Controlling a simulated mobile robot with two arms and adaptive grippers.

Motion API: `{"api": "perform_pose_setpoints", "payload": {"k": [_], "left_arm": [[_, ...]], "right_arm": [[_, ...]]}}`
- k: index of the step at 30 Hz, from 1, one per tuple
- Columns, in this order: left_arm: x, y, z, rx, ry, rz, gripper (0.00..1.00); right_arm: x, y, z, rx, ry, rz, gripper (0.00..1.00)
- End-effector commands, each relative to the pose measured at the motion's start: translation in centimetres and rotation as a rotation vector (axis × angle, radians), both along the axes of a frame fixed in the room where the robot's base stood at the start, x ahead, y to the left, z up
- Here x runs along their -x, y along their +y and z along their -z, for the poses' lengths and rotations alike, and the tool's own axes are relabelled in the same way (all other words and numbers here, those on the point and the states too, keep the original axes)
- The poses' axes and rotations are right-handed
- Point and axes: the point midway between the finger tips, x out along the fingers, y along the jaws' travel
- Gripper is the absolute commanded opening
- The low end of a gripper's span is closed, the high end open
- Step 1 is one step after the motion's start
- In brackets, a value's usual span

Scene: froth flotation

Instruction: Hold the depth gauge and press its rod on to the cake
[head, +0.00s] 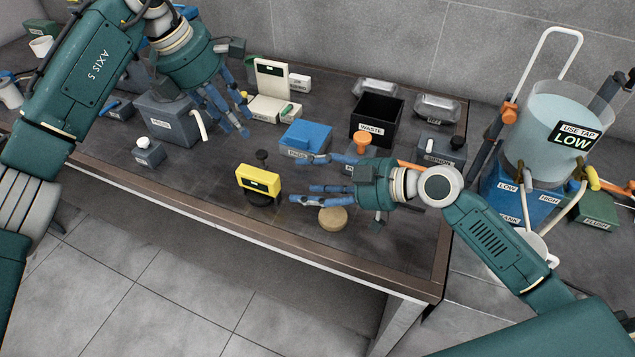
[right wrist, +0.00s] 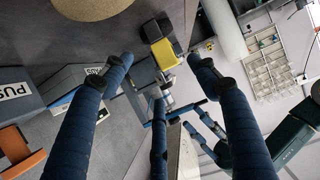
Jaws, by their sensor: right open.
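The yellow depth gauge (head: 258,180) stands on the table with a dark knob on top and a dark foot below. It also shows between my fingers in the right wrist view (right wrist: 165,52). The tan round cake (head: 333,219) lies to its right, partly behind a finger of my right gripper; its edge shows at the top of the right wrist view (right wrist: 90,6). My right gripper (head: 304,181) is open and empty, its blue fingers pointing left at the gauge, apart from it. My left gripper (head: 238,120) hangs at the upper left with fingers spread and nothing visible in them.
A blue-topped box (head: 306,136) and a black waste bin (head: 376,118) stand behind my right gripper. A grey box (head: 172,122) and a small box with a white knob (head: 148,152) stand left. A water tank (head: 550,130) is at right. The front table edge (head: 300,262) is close.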

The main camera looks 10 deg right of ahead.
Motion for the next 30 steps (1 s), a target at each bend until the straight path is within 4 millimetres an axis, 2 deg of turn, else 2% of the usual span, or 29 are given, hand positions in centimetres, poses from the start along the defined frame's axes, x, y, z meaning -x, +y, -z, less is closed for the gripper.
{"api": "perform_pose_setpoints", "payload": {"k": [6, 12, 18, 26, 27, 30], "left_arm": [[0.0, 0.0, 0.0, 0.000, 0.000, 0.000, 0.31], [0.0, 0.0, 0.0, 0.000, 0.000, 0.000, 0.31], [0.0, 0.0, 0.0, 0.000, 0.000, 0.000, 0.31], [0.0, 0.0, 0.0, 0.000, 0.000, 0.000, 0.31], [0.0, 0.0, 0.0, 0.000, 0.000, 0.000, 0.31], [0.0, 0.0, 0.0, 0.000, 0.000, 0.000, 0.31]], "right_arm": [[-2.3, 3.3, 1.5, -0.006, 0.001, 0.001, 0.59], [-3.9, 5.4, 2.7, -0.004, 0.002, 0.001, 0.59], [-4.6, 6.4, 3.2, -0.002, 0.003, 0.001, 0.59], [-4.7, 6.5, 3.3, -0.002, 0.003, 0.000, 0.59], [-4.7, 6.5, 3.3, -0.002, 0.003, 0.000, 0.57], [-4.6, 6.5, 3.3, -0.002, 0.003, 0.000, 0.37]]}}
